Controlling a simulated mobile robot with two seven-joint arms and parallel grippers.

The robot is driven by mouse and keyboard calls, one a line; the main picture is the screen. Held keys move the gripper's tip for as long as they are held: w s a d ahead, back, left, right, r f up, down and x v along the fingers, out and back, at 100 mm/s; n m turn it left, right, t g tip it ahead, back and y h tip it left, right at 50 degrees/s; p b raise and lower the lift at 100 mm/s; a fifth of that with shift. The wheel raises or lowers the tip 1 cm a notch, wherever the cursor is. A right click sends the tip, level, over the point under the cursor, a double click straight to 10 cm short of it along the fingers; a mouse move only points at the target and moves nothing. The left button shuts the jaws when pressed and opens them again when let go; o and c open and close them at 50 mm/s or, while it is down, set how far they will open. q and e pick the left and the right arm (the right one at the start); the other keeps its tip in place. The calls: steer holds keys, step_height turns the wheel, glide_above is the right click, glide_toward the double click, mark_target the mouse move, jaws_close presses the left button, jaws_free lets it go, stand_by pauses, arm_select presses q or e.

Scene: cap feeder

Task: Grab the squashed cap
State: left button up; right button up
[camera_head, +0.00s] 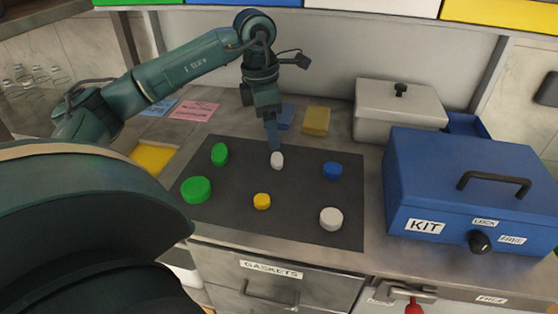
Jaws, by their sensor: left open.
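Several caps lie on a dark mat (295,215) on the counter. A small white cap (277,160) near the mat's back edge looks narrow and oval. A green cap (220,154) at the back left also looks oval, so I cannot tell for certain which is squashed. A larger green cap (196,190), a yellow cap (262,201), a blue cap (332,170) and a larger white cap (331,218) look round. My left gripper (274,146) points down, open, just behind and above the small white cap. Whether it touches that cap is unclear. My right gripper is out of view.
A blue KIT box (465,190) stands right of the mat, with a grey lidded box (399,112) behind. A yellow sponge-like block (316,121) and blue block (286,117) lie behind the mat. Pink (195,111) and blue notes (159,108) lie back left.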

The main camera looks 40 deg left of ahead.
mark_target(276, 159)
arm_select(q)
steer(key=f, duration=0.7)
steer(key=shift+w+d+f, duration=0.2)
steer(key=shift+w+d, duration=0.15)
steer(key=shift+d, duration=0.05)
steer(key=shift+c, duration=0.3)
steer(key=c, duration=1.1)
